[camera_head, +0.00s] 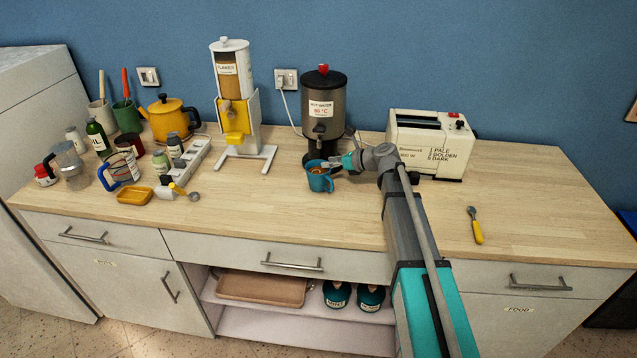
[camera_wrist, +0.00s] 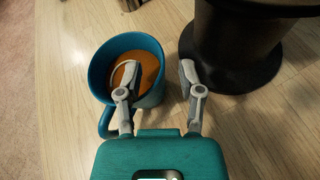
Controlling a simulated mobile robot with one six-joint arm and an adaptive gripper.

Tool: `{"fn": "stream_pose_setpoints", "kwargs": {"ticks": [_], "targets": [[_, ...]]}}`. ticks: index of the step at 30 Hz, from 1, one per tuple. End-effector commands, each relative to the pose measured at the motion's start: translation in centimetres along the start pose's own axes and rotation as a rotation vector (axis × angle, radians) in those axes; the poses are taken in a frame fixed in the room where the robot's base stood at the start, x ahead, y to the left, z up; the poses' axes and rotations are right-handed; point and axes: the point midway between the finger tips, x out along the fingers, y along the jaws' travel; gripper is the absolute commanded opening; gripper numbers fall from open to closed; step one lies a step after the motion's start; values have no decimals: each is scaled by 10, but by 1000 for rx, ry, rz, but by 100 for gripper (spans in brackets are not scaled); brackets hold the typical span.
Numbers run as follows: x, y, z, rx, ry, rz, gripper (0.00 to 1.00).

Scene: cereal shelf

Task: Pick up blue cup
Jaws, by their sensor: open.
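The blue cup (camera_head: 319,181) stands upright on the counter in front of the hot water dispenser, with orange-brown contents inside. In the wrist view the cup (camera_wrist: 97,82) is at upper left, its handle toward the lower left, partly hidden by my gripper. My gripper (camera_wrist: 157,77) is open. Its left finger appears over or inside the cup's mouth and its right finger is outside, so the cup's right wall lies between them. I cannot tell whether either finger touches the cup. In the head view my gripper (camera_head: 338,163) is at the cup's right rim.
The hot water dispenser (camera_head: 325,108) stands close behind the cup; its dark base (camera_wrist: 235,65) is just beyond my right finger. A toaster (camera_head: 425,145) is to the right, a flakes dispenser (camera_head: 233,85) to the left. A yellow-handled spoon (camera_head: 476,228) lies at right. The front middle counter is clear.

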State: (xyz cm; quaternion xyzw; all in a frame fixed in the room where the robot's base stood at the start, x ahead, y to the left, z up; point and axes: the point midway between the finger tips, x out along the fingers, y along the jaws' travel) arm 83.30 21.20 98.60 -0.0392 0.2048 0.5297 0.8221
Motion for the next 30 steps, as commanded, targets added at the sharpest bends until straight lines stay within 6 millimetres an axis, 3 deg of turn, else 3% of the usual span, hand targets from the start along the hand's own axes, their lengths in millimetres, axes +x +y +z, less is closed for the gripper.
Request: {"fn": "stream_pose_setpoints", "kwargs": {"ticks": [7, 24, 30], "targets": [[21, -1, -1, -1, 0, -1, 49], [21, -1, 0, 0, 0, -1, 49], [21, -1, 0, 0, 0, -1, 12]]}}
